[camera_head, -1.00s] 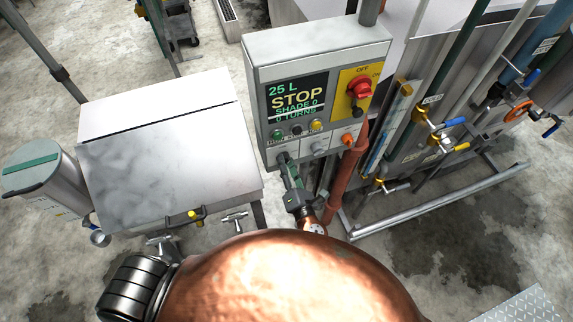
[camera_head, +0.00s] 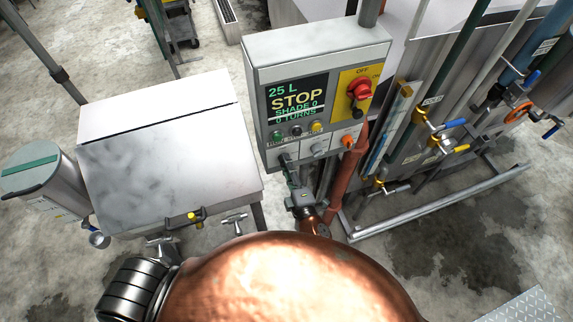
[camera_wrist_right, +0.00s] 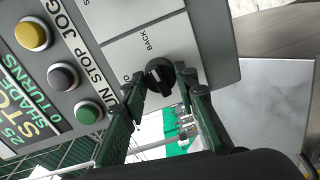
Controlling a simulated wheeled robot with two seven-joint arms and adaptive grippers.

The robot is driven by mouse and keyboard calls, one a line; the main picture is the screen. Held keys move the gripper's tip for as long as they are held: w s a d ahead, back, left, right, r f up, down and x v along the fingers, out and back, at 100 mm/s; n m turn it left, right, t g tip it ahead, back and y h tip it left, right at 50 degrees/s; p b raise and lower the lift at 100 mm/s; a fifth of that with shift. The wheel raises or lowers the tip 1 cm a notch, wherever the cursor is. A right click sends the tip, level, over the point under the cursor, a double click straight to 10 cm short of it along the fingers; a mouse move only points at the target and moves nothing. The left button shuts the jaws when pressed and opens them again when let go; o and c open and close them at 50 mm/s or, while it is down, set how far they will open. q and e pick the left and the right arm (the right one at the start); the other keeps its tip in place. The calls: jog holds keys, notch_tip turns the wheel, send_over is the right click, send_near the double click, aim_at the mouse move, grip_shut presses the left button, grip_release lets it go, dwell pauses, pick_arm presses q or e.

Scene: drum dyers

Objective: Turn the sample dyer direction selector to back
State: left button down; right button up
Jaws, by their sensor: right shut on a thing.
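The sample dyer's direction selector (camera_wrist_right: 160,74) is a small black knob on a pale plate in the right wrist view. The word BACK is printed beside it; the other label is partly covered by a finger. My right gripper (camera_wrist_right: 161,82) has its dark green fingers on either side of the knob and is shut on it. In the head view the right gripper (camera_head: 289,168) reaches up to the lower left of the grey control box (camera_head: 318,50), and hides most of the knob. I cannot tell exactly where the knob points. My left gripper is not in view.
The box's display (camera_head: 297,98) reads 25 L, STOP, SHADE 0, 0 TURNS. A red switch (camera_head: 359,89) reads OFF. Push buttons sit above the selector. A large copper shape (camera_head: 280,285) fills the bottom. Pipes and valves (camera_head: 440,125) crowd the right; a metal cabinet (camera_head: 165,150) stands left.

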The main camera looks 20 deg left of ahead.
jog(key=shift+m, duration=0.5)
dwell(0.3)
jog(key=o, duration=1.1)
jog(key=shift+o, duration=0.3)
jog(key=v, duration=1.2)
jog(key=shift+r, duration=0.1)
